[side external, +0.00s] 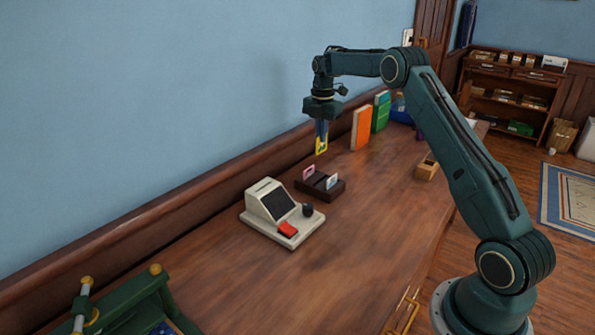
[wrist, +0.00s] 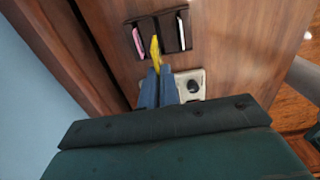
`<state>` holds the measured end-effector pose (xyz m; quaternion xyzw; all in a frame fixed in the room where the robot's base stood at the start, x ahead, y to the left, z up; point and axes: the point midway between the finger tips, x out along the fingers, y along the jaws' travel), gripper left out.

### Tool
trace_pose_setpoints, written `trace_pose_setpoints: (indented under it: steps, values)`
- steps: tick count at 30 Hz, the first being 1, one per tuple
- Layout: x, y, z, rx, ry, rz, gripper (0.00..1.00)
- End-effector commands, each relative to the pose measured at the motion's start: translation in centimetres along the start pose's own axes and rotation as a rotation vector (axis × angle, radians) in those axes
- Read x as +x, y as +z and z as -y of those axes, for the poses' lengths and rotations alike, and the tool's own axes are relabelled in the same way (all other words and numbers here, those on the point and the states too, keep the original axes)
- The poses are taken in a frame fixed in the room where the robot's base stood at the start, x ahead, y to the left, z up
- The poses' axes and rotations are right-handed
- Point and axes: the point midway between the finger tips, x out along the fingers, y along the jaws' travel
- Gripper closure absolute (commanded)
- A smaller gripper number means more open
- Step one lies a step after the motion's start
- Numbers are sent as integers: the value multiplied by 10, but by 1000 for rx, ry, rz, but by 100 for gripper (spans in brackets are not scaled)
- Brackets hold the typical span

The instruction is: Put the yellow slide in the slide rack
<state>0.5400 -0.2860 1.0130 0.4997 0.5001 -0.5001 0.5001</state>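The yellow slide (side external: 321,146) is a small flat frame held upright between my fingertips. It shows edge-on as a thin yellow piece in the wrist view (wrist: 155,52). My gripper (side external: 321,130) is shut on it and points down, above the table. The slide rack (side external: 340,186) is a dark brown block on the table, below the held slide and toward the camera in the side view. A pink slide (side external: 308,172) stands in its left part and a white slide (side external: 331,181) in its right part. In the wrist view the rack (wrist: 157,27) shows a dark slot between them.
A cream viewer (side external: 268,205) with a dark screen and a red piece stands close to the rack. Orange (side external: 361,128) and green (side external: 381,112) books stand behind. A small wooden box (side external: 427,168) is to the right. The front table is largely clear.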

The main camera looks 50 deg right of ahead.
Motion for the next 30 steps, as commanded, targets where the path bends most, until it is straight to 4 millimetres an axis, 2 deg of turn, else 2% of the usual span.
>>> trace_pose_setpoints:
  steps: [6,12,17,25,30]
  values:
    - [44,0,1,0,-4,-2,100]
    - [75,0,0,0,-1,-1,100]
    - [86,0,0,0,0,0,100]
    - [91,0,0,0,0,0,100]
    - [108,0,0,0,-2,-1,100]
